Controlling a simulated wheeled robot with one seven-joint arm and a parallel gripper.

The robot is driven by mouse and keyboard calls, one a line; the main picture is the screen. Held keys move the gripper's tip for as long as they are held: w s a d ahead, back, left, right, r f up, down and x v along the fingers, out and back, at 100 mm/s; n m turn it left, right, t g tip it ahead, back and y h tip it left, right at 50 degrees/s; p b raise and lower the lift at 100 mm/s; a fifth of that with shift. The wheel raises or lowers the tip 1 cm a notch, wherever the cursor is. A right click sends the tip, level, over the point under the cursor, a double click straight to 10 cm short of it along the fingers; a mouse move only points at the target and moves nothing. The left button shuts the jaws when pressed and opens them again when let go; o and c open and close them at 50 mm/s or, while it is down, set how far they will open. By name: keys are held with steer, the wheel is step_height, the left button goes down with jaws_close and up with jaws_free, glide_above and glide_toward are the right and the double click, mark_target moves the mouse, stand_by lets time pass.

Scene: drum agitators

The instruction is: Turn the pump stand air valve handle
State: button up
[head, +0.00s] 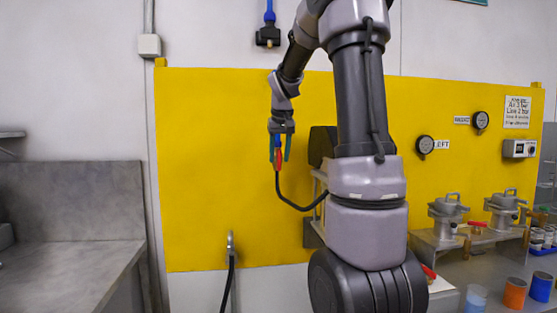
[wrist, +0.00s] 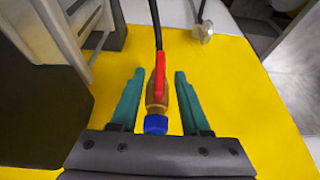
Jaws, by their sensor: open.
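The air valve has a red handle (wrist: 161,72) on a brass body (wrist: 156,99) with a blue fitting (wrist: 155,124) in the wrist view. In the head view the red handle (head: 278,158) hangs in front of the yellow panel. My gripper (wrist: 154,78) is open, with one teal finger on each side of the valve. The handle lies between the fingers, with a visible gap to each. In the head view my gripper (head: 279,155) points down around the valve. A black hose runs from the valve's far end.
The yellow panel (head: 200,200) fills the wall behind the valve. A hook with a black hose (head: 230,243) is below left. At right are gauges (head: 425,145), metal pots (head: 448,208) and several cups on a bench. A grey counter (head: 75,205) stands at left.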

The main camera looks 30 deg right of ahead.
steer(key=shift+w+d+f, duration=0.1)
steer(key=shift+w+f, duration=0.15)
steer(key=shift+f, duration=0.45)
jaws_close()
steer(key=y, duration=0.1)
steer(key=t+y, duration=0.1)
steer(key=shift+d+m+y, duration=0.2)
steer(key=shift+m+y, duration=0.1)
steer(key=shift+m+t+y, duration=0.5)
steer(key=shift+t+y, duration=0.2)
steer(key=shift+y, duration=1.2)
